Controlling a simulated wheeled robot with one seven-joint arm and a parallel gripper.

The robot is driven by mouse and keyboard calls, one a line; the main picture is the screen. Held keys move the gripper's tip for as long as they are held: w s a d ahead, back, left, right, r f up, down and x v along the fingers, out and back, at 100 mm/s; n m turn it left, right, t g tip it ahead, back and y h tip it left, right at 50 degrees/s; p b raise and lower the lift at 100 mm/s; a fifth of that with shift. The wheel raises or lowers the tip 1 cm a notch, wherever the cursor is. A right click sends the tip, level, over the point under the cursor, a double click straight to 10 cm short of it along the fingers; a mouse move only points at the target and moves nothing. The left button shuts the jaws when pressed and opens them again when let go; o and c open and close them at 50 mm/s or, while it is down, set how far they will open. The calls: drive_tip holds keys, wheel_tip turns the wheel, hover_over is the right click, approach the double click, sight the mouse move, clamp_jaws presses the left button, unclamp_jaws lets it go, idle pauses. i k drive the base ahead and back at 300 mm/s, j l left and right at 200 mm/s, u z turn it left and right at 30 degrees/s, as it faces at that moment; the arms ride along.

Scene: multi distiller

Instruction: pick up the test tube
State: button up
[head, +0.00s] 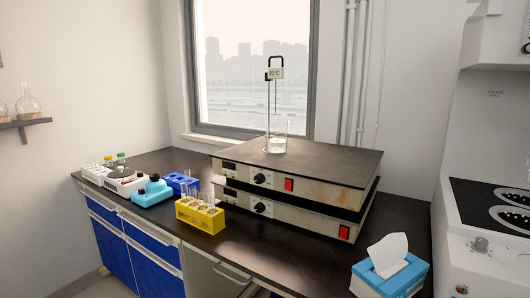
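Several test tubes (197,201) stand upright in a yellow rack (201,218) near the front edge of the dark bench, left of the stacked hot plates. More thin tubes (184,176) show in a blue rack (176,182) behind and to the left of it. The tubes are small and clear, so I cannot make out what is inside them. My gripper is not in the head view.
Two stacked hot plates (290,200) fill the bench middle, with a glass beaker (277,144) and thermometer stand on top. A light-blue device (152,193) and white equipment (122,181) stand left. A tissue box (392,276) is front right. A narrow bare strip runs along the front edge.

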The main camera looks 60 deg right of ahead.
sight(211, 195)
drive_tip(key=l+z, duration=0.1)
drive_tip(key=z, duration=0.4)
drive_tip(key=i+z, duration=0.15)
drive_tip(key=z, duration=0.35)
drive_tip(key=i+l+z, duration=0.1)
drive_tip(key=z, duration=0.4)
drive_tip(key=i+j, duration=0.2)
drive_tip(key=i, duration=0.25)
drive_tip(key=i+j, duration=0.15)
drive_tip(key=i, duration=0.3)
drive_tip(key=z, duration=0.05)
